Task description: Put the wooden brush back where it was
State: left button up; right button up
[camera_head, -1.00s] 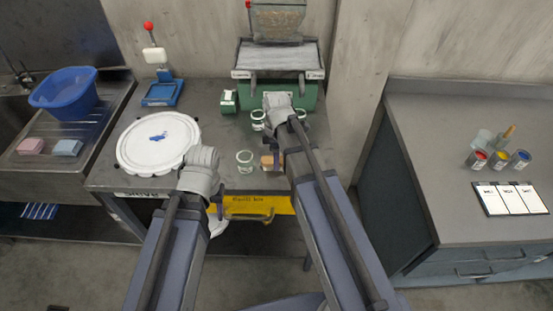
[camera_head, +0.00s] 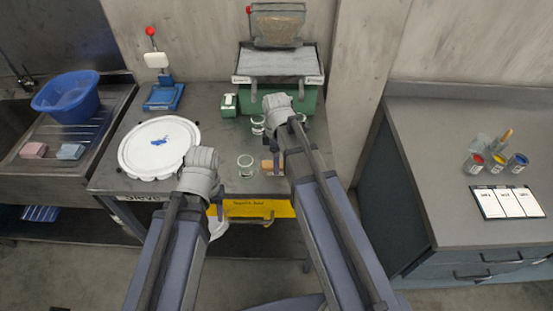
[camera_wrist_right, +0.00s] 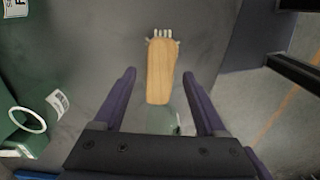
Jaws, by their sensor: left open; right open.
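The wooden brush (camera_wrist_right: 160,70) lies on the grey table top in the right wrist view, a tan block with pale bristles at its far end. In the head view it shows as a small tan piece (camera_head: 268,166), partly hidden by my right arm. My right gripper (camera_wrist_right: 159,78) is open, its fingers on either side of the brush's near part in the picture; I cannot tell how far above it. My left gripper (camera_head: 216,207) is open and empty at the table's front edge, before the white round lid.
A glass jar (camera_head: 245,165) stands just left of the brush. The white lid (camera_head: 159,147), a blue stand (camera_head: 164,97) and a green machine (camera_head: 278,93) are on the same table. Paint cans (camera_head: 496,163) stand on the right counter. A blue basin (camera_head: 67,97) is by the sink.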

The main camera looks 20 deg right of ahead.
notch_tip(320, 180, up, 10)
jog(key=r+p, duration=0.1)
jog(key=p, duration=0.9)
jog(key=s+a+m+h, duration=0.1)
jog(key=s+a+m, duration=0.9)
jog(key=s, duration=0.4)
jog(key=shift+a+f+m+b, duration=0.3)
jog(key=shift+a+m, duration=0.1)
jog(key=shift+m, duration=0.1)
